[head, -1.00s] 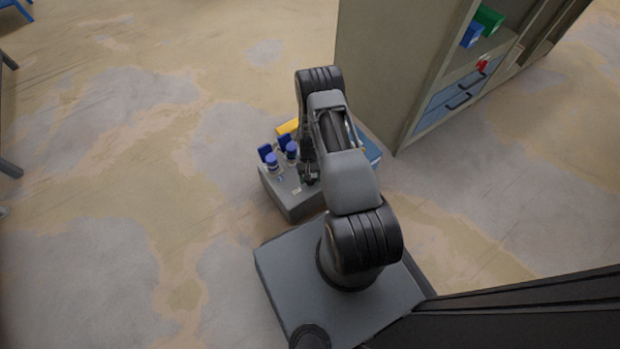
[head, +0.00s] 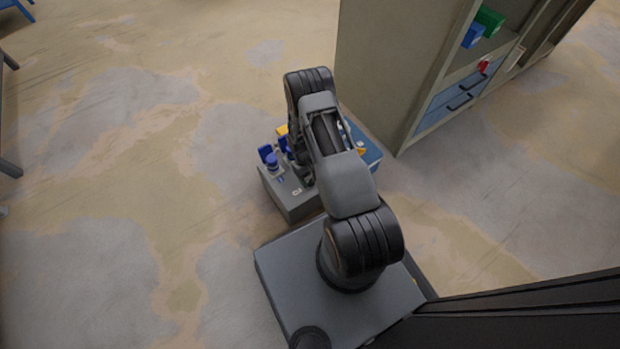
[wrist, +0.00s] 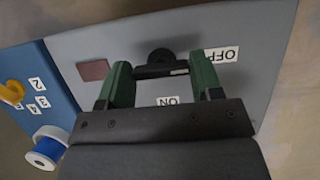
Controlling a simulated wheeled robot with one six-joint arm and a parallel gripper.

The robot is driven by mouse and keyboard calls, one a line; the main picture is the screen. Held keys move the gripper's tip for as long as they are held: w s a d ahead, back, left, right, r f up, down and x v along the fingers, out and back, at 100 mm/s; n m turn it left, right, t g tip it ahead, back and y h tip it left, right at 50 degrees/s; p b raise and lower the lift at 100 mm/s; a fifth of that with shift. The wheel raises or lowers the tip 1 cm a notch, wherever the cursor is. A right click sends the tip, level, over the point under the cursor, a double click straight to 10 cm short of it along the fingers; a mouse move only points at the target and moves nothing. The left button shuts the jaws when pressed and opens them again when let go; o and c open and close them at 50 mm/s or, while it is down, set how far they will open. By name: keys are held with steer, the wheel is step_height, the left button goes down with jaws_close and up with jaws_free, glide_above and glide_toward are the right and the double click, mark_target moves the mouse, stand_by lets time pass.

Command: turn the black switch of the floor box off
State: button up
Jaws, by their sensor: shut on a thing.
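The floor box (head: 289,204) is a grey box on the floor just beyond my base in the head view. In the wrist view its grey panel (wrist: 255,75) fills most of the picture. The black switch (wrist: 160,56) has a round hub and a bar, between an OFF label (wrist: 222,55) and an ON label (wrist: 168,101). My gripper (wrist: 161,75) has its green fingers on both sides of the switch bar and is shut on it. In the head view my arm hides the switch and most of the gripper.
A dark red square (wrist: 93,69) is on the panel. Blue plugs (head: 271,160) stand on the box's left. A cabinet (head: 385,75) stands close behind right.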

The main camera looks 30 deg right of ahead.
stand_by(0.3)
steer(key=o, duration=0.9)
steer(key=p+v, duration=0.4)
steer(key=v, duration=1)
steer(key=shift+f+p, duration=0.1)
steer(key=shift+p, duration=0.25)
